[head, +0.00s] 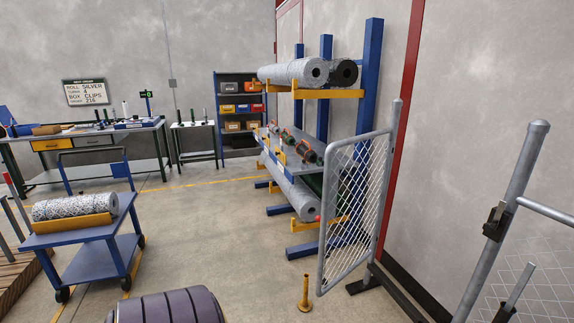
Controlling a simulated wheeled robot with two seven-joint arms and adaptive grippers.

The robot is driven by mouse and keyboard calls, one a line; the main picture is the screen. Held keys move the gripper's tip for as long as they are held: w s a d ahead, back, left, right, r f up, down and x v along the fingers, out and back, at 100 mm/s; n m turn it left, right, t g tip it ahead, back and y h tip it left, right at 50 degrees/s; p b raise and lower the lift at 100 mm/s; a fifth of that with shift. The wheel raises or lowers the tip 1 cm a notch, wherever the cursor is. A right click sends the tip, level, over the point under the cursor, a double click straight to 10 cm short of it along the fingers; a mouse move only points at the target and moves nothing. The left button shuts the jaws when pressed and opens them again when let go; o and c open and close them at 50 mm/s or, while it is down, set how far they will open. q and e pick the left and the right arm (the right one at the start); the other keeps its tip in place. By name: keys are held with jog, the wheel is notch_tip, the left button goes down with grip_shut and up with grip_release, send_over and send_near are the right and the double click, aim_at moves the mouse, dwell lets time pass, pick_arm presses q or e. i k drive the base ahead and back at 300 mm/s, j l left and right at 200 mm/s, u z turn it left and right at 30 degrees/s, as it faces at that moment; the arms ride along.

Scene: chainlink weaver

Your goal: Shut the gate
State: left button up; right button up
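The gate (357,205) is a grey tube frame filled with chainlink mesh. It stands open right of centre, hung on a tall grey post (393,125) at its right side. Its free edge points toward me and to the left. Another grey post (512,205) stands nearer at the right, with a dark latch fitting (496,221) on it. A wide gap lies between the gate and this latch post. Neither of my grippers shows in the head view.
A short yellow floor post (305,294) stands by the gate's free lower corner. A blue rack (372,75) with mesh rolls is behind the gate. A blue cart (85,253) carries a roll at left. A dark ribbed shape at the bottom edge is unclear. Middle floor is clear.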

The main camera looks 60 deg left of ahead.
aim_at(332, 164)
jog(key=u, duration=1.65)
